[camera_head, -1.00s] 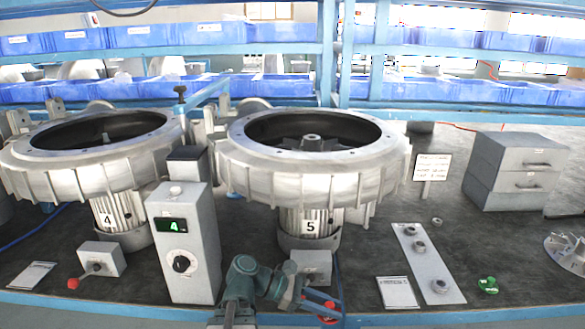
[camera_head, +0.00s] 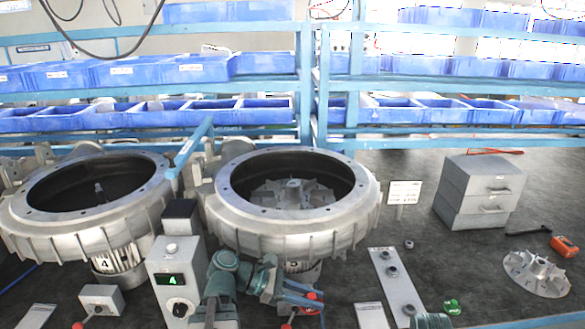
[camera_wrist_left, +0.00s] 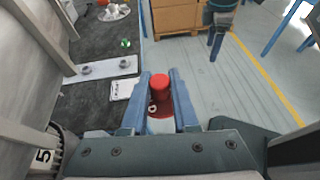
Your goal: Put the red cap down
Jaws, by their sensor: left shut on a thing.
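The red cap (camera_wrist_left: 159,86) is between the blue fingers of my left gripper (camera_wrist_left: 160,78) in the left wrist view. In the head view, my left gripper (camera_head: 316,300) is at the bottom middle, in front of blower housing 5 (camera_head: 225,225), and shut on the cap. Only a bit of red (camera_head: 312,296) shows there behind the fingers. A pale part shows below the cap in the wrist view. In that view my right gripper (camera_wrist_left: 215,46) hangs down at the top, over the floor; its opening is too small to judge.
A light plate (camera_head: 400,292) with several grey round fittings lies right of the gripper. A green part (camera_head: 452,307), finned wheel (camera_head: 537,273), orange device (camera_head: 565,247) and grey drawer box (camera_head: 480,190) are farther right. A control box (camera_head: 178,270) stands left. Dark bench lies between.

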